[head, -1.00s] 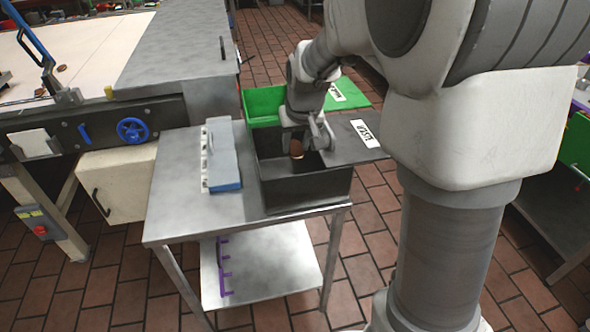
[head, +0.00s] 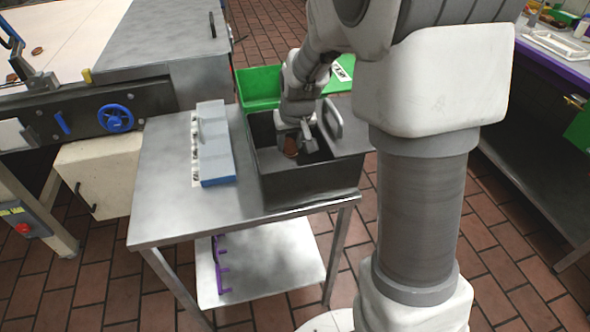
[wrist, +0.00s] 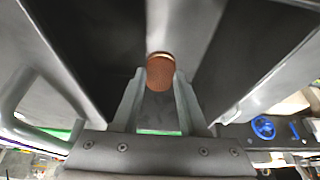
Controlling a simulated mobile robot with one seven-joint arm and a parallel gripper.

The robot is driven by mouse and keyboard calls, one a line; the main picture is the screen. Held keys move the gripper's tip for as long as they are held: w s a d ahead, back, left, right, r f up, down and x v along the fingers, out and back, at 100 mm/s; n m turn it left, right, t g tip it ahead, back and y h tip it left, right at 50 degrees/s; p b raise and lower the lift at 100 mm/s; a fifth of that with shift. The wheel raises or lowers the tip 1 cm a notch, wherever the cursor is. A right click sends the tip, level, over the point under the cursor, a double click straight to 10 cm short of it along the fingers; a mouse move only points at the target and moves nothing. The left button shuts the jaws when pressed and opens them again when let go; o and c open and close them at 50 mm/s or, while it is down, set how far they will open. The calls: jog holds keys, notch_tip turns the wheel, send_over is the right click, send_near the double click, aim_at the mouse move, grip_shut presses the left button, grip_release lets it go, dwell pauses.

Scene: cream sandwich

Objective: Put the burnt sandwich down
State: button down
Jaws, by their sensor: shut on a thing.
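The burnt sandwich (head: 291,147) is a small brown round piece at the tips of my gripper (head: 296,139). In the wrist view the sandwich (wrist: 161,72) sits between the two fingers, which are shut on it. The sandwich is below the rim level, as far as I can tell. Whether it touches the bin floor cannot be told.
The bin stands on a steel table (head: 160,205). A grey and blue box (head: 214,150) lies left of it. A green bin (head: 257,87) is behind. A machine with a blue handwheel (head: 116,118) is at the left. A counter (head: 545,110) runs along the right.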

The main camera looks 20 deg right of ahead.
notch_tip(320, 180, down, 7)
jog(key=shift+f+b, duration=0.15)
jog(key=shift+b, duration=0.6)
jog(key=shift+f, duration=0.2)
jog(key=shift+c, duration=2.2)
grip_release()
jog(key=shift+r, duration=0.15)
